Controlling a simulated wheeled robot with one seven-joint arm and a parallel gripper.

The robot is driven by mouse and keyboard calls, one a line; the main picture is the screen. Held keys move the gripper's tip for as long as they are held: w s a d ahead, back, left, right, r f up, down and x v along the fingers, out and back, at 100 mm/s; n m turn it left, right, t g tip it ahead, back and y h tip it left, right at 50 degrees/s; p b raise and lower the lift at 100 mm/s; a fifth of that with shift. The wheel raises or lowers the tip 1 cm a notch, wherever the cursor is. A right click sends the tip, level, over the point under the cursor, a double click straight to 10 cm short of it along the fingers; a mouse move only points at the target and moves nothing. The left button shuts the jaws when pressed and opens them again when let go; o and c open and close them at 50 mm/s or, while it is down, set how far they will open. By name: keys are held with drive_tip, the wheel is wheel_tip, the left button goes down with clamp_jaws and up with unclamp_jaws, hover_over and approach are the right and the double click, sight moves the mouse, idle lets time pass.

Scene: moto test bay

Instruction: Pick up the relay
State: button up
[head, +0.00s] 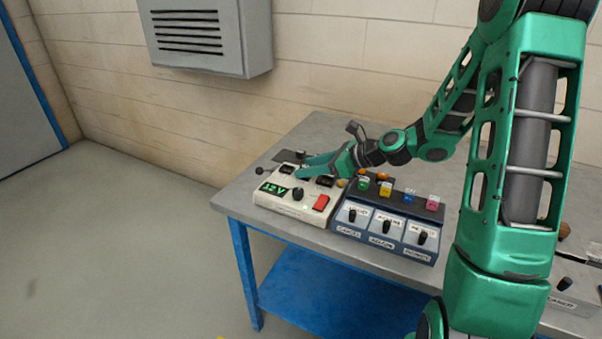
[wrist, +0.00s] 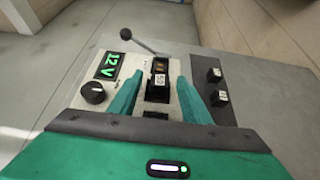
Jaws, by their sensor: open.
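A small black block with a white label, which looks like the relay (wrist: 159,80), sits upright on the cream 12V test box in the wrist view. My gripper (wrist: 159,88) is open, with one green finger on each side of this block. Gaps show between the block and both fingers, so it is not held. In the head view my gripper (head: 304,172) reaches low over the back of the test box (head: 292,208), and its fingers hide much of what stands there. A second black part (wrist: 155,115) lies nearer my palm, partly hidden.
A dark plate with two small labelled black parts (wrist: 217,86) lies right of the box in the wrist view. A lever with a black knob (wrist: 126,34) sticks out at the far side. A blue-grey switch panel (head: 385,232) stands beside the box on the grey bench (head: 322,128).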

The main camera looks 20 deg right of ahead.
clamp_jaws()
drive_tip(key=shift+r, duration=0.1)
